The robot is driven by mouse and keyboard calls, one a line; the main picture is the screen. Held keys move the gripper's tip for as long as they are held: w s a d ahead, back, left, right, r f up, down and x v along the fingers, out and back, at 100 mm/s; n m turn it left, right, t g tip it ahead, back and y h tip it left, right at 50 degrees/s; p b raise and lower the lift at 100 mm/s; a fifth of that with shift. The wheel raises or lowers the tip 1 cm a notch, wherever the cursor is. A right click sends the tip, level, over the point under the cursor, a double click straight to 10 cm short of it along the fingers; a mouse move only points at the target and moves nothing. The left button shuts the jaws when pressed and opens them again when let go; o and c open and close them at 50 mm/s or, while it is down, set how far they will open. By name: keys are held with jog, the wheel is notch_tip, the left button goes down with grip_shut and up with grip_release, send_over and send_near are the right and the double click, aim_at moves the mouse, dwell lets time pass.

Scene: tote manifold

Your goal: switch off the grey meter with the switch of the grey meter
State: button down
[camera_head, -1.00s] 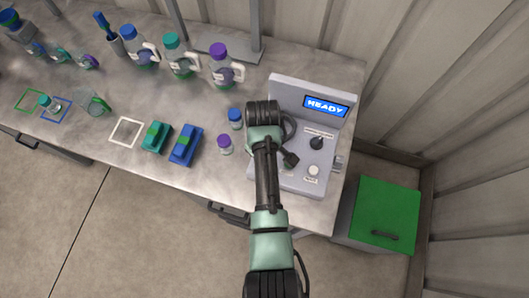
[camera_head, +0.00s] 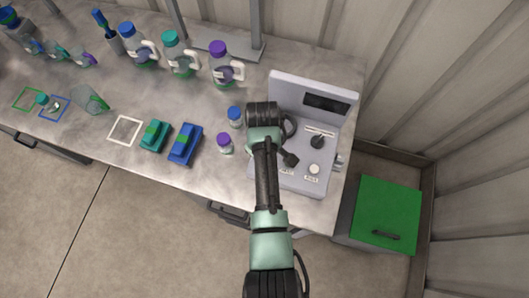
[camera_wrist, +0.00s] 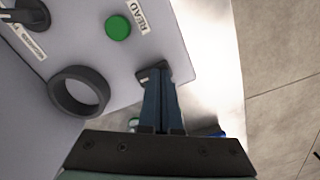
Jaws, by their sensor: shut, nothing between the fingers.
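The grey meter (camera_head: 312,190) stands at the right end of the bench. Its screen (camera_head: 326,102) is dark. The small switch of the grey meter (camera_wrist: 150,74) is at the panel's edge in the wrist view. My gripper (camera_wrist: 157,72) is shut and empty, its tips at the switch, seemingly touching it and partly covering it. In the head view my arm hides the fingers and the panel's left part.
A dark ring (camera_wrist: 78,92) stands up from the panel beside my fingers. A blue-capped vial (camera_head: 235,117) and a purple-capped vial (camera_head: 225,143) stand left of my arm. Several capped bottles stand further back. A green-lidded bin (camera_head: 386,215) is right of the bench.

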notch_tip(320, 180, up, 7)
jog(key=p, duration=0.7)
dwell(0.3)
jog(key=shift+f, duration=0.1)
dwell(0.4)
jog(key=w+r+m+t+b, duration=0.4)
jog(key=w+r+t, duration=0.5)
jog(key=w+r, duration=0.85)
notch_tip(320, 180, up, 20)
jog(key=t+b, duration=0.4)
jog(key=t, duration=0.3)
jog(key=s+r+m+t+b, duration=0.2)
jog(key=s+r+t, duration=0.3)
jog(key=s+r, duration=0.4)
jog(key=s+r+m+t+b, duration=0.2)
jog(key=s+r+t, duration=0.4)
jog(key=s+r, duration=0.4)
notch_tip(320, 180, up, 6)
jog(key=shift+f+b, duration=0.1)
jog(key=shift+b, duration=0.3)
